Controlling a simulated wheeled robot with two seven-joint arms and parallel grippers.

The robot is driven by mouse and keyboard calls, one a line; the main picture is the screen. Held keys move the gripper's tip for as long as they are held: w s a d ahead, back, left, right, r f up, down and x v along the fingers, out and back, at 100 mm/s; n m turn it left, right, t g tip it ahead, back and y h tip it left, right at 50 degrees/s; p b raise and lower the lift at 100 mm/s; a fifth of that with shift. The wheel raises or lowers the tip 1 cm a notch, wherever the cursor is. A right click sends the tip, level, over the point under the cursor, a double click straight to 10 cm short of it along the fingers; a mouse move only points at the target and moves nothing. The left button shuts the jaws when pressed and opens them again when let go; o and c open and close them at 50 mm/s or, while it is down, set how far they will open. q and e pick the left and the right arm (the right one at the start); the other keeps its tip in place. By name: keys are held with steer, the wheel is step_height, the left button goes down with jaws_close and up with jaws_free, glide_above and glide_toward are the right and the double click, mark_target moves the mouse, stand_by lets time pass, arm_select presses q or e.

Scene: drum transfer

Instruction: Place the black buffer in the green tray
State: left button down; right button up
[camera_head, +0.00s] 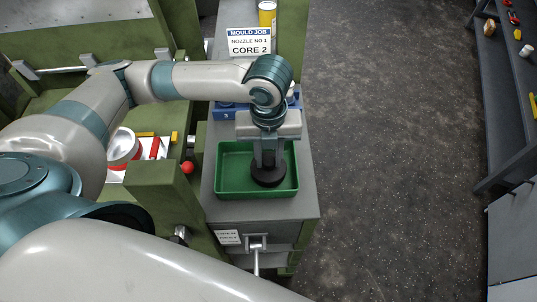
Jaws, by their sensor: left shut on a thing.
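The green tray (233,188) sits on the grey cabinet top, near its front edge. The black buffer (268,177) is a dark round piece inside the tray's outline, toward its right side. My left gripper (268,160) points down over the tray and is shut on the black buffer. I cannot tell whether the buffer touches the tray floor. My right gripper is not in view.
A blue bin (226,112) stands behind the tray, partly hidden by my left arm. A "Mould job" sign (248,42) and a yellow can (267,14) are further back. A red knob (187,168) is left of the tray. Open floor (390,150) lies to the right.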

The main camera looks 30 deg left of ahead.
mark_target(269, 160)
arm_select(q)
steer(key=c, duration=1.4)
jaws_free()
steer(key=shift+c, duration=0.2)
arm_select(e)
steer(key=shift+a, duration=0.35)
arm_select(q)
step_height(269, 160, up, 12)
steer(key=b, duration=0.2)
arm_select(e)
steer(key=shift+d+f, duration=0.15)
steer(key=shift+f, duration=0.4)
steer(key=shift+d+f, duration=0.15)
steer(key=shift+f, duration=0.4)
arm_select(q)
steer(key=shift+r, duration=0.1)
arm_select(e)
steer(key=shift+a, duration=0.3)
